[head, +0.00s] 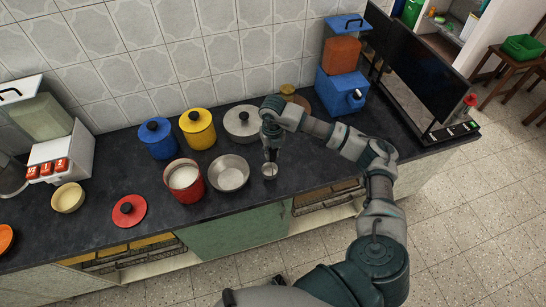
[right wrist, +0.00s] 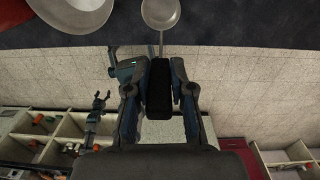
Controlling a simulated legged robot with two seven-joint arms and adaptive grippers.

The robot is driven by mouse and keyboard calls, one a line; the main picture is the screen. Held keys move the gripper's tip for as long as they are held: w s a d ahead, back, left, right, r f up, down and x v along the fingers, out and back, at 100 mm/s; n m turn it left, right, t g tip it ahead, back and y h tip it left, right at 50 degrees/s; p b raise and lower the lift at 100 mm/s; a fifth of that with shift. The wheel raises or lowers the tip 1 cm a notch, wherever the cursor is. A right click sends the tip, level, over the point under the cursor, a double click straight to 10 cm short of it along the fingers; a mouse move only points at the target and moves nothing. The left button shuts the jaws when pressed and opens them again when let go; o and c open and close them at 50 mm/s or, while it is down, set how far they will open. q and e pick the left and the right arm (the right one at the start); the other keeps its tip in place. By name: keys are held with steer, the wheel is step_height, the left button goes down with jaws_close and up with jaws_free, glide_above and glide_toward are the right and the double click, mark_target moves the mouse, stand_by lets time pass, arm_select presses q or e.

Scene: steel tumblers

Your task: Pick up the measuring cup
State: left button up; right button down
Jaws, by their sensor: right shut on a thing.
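The measuring cup (head: 269,170) is a small steel cup just above the dark counter's front part. In the right wrist view, its round bowl (right wrist: 162,12) is at the top edge and its thin handle runs down to my right gripper (right wrist: 160,60). In the head view, my right gripper (head: 270,140) points down, shut on the handle, with the cup below it. I cannot tell whether the cup touches the counter. My left gripper (right wrist: 102,98) shows small in the right wrist view, with its fingers apart; it is not in the head view.
A steel bowl (head: 229,173) and an open red canister (head: 184,181) stand left of the cup. Behind are a lidded steel pot (head: 241,124), a yellow canister (head: 197,128) and a blue canister (head: 157,139). A red lid (head: 128,211) lies at front left.

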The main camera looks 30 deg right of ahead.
steer(key=s+a+r+b, duration=0.1)
steer(key=s+a+b, duration=0.1)
steer(key=s+a, duration=0.8)
steer(key=shift+s+a+r, duration=0.15)
steer(key=shift+a, duration=0.95)
steer(key=c, duration=1.6)
jaws_free()
jaws_close()
